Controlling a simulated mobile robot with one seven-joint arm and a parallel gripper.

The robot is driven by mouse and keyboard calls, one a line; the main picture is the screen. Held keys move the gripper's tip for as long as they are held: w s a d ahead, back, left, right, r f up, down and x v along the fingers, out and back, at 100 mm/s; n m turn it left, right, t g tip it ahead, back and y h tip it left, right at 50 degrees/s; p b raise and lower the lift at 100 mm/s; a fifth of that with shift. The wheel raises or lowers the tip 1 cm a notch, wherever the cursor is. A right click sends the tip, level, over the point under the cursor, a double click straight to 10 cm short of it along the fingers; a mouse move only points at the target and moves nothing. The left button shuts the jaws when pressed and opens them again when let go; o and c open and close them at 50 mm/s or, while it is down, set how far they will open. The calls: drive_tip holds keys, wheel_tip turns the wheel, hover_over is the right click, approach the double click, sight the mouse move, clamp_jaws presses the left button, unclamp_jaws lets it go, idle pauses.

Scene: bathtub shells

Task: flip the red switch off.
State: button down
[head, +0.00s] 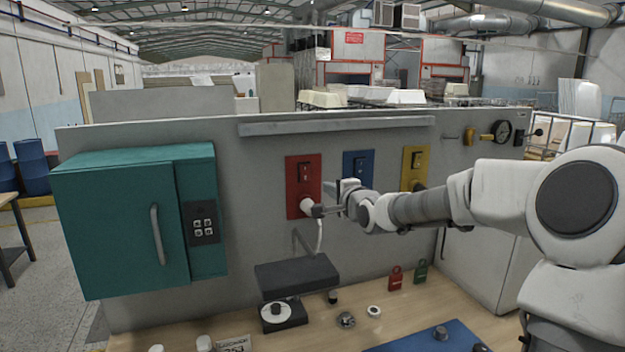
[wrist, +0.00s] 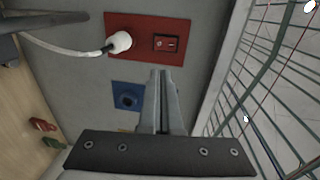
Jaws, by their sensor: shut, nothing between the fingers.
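The red plate (head: 291,190) is on the grey panel, with a dark-framed rocker switch (head: 304,172) in its upper part and a white plug (head: 307,206) below it. In the wrist view the switch's red rocker (wrist: 165,43) shows beside the white plug (wrist: 120,41). My gripper (head: 318,211) reaches in from the right, in front of the plate's lower part near the plug in the head view. In the wrist view its shut, empty fingers (wrist: 161,73) end just below the switch in the picture. I cannot tell whether they touch the plate.
A blue plate (head: 359,158) and a yellow plate (head: 406,160) are to the right. A teal cabinet (head: 110,220) stands left. A white cord hangs from the plug by a dark shelf (head: 297,272). Small items lie on the wooden bench (head: 240,322). Wire mesh (wrist: 265,90) is in the wrist view.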

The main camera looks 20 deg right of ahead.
sight(306, 177)
drive_tip(key=shift+w+a, duration=0.1)
drive_tip(key=w+p, duration=0.1)
drive_tip(key=w, duration=0.3)
drive_tip(key=w+f+p, duration=0.1)
drive_tip(key=w, duration=0.4)
drive_tip(key=w+f+p, duration=0.1)
drive_tip(key=w, duration=0.3)
drive_tip(key=shift+w, duration=0.3)
drive_tip(key=shift+w+f+b, duration=0.15)
drive_tip(key=shift+f+b, duration=0.2)
drive_tip(key=shift+b, duration=0.35)
drive_tip(key=t+b, duration=0.1)
drive_tip(key=b, duration=0.2)
drive_tip(key=shift+w+f, duration=0.1)
drive_tip(key=shift+f, duration=0.05)
drive_tip(key=shift+r+p, duration=0.3)
drive_tip(key=shift+r, duration=0.15)
drive_tip(key=shift+f, duration=0.1)
